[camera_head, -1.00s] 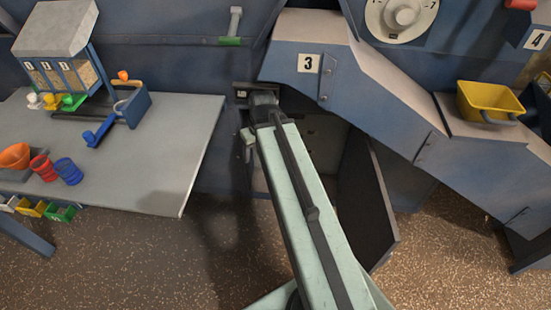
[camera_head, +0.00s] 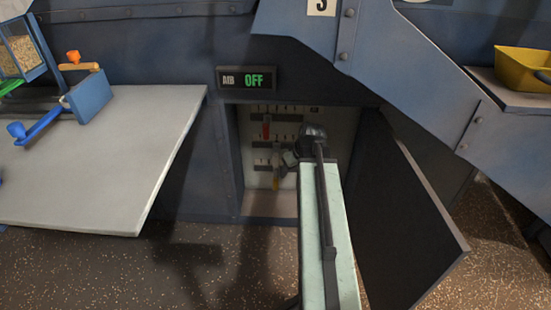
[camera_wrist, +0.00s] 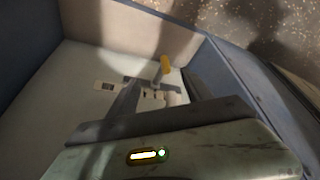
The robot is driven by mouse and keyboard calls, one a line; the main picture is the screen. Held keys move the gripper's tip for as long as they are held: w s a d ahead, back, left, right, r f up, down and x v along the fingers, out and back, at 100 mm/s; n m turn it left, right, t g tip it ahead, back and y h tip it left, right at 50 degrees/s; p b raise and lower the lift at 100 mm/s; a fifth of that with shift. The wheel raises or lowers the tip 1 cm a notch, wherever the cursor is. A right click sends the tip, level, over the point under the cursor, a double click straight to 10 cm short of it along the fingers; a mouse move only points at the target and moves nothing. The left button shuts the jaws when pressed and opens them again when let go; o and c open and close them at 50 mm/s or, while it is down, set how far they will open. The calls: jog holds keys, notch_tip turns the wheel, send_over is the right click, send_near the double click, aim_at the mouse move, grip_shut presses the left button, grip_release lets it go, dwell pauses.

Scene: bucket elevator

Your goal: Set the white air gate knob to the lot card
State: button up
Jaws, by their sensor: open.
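The white air gate knob does not clearly show now; only a pale sliver of what may be its dial is at the top edge of the head view. No lot card can be made out. My gripper (camera_head: 284,162) is inside the open cabinet (camera_head: 240,170) in the head view. In the wrist view my gripper (camera_wrist: 160,82) is open, with a yellow handle (camera_wrist: 165,68) showing beyond and between its fingers. I cannot tell whether they touch it. The yellow handle (camera_head: 276,181) also shows just below my gripper in the head view.
A red handle (camera_head: 266,128) sits higher on the cabinet's back panel. The cabinet's dark door (camera_head: 405,215) hangs open at right. A grey table (camera_head: 100,165) stands at left, a yellow scoop (camera_head: 522,70) at right.

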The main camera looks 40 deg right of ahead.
aim_at(277, 156)
jog(key=w, duration=0.7)
jog(key=w+f+b, duration=0.1)
jog(key=w, duration=0.2)
jog(key=shift+w+d, duration=0.2)
jog(key=shift+d, duration=0.1)
jog(key=shift+f, duration=0.15)
grip_shut()
